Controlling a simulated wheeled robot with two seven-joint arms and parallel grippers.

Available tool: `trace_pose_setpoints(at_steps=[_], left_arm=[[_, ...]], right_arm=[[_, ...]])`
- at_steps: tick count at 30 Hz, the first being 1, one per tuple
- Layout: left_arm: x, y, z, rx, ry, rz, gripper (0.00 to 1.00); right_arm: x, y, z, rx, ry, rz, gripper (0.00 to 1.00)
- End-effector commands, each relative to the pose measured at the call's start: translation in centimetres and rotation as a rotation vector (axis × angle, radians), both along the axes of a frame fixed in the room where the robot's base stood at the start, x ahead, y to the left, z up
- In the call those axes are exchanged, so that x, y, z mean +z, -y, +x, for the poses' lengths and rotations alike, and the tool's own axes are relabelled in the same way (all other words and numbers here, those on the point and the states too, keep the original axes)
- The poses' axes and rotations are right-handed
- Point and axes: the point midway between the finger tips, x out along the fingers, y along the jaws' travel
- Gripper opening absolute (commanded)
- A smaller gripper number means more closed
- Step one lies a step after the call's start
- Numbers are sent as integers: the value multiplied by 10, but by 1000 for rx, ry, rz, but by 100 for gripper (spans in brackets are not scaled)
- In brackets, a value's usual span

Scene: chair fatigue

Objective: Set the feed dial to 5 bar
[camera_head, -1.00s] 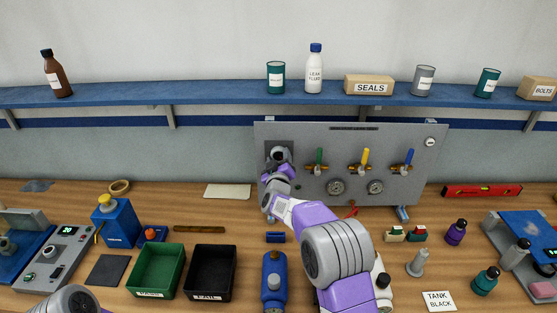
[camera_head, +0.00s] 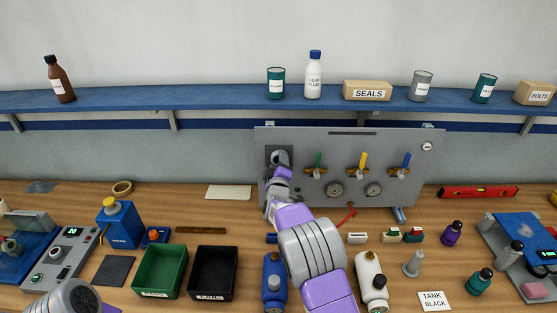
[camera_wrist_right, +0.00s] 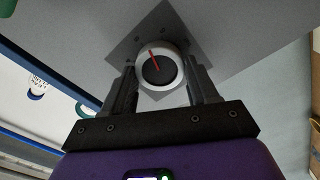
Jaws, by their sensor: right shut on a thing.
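The feed dial (camera_wrist_right: 158,69) is a round dark knob with a pale rim and a red pointer, on a square grey plate. In the wrist view its pointer slants up and slightly left; the scale marks are too small to read. My right gripper (camera_wrist_right: 161,80) is shut on the dial, one finger on each side of it. In the head view the right gripper (camera_head: 279,171) reaches the left end of the grey panel (camera_head: 335,146) and partly hides the dial and its dark plate (camera_head: 270,152). My left gripper is out of view.
Green (camera_head: 318,163), yellow (camera_head: 363,161) and blue (camera_head: 406,161) valve handles stand right of the dial, above two gauges. A blue bottle (camera_head: 273,280) and a white bottle (camera_head: 367,277) stand beside my right forearm. A shelf (camera_head: 210,97) runs above the panel.

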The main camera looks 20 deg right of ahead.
Motion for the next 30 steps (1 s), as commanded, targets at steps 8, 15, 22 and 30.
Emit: trace_pose_setpoints(at_steps=[8,15,22,30], left_arm=[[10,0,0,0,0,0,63],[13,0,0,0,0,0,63],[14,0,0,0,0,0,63],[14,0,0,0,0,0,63]], right_arm=[[1,-1,0,2,-53,-188,28],[0,-1,0,2,-80,-281,28],[0,0,0,0,-89,-314,28],[0,0,0,0,-89,-315,28]])
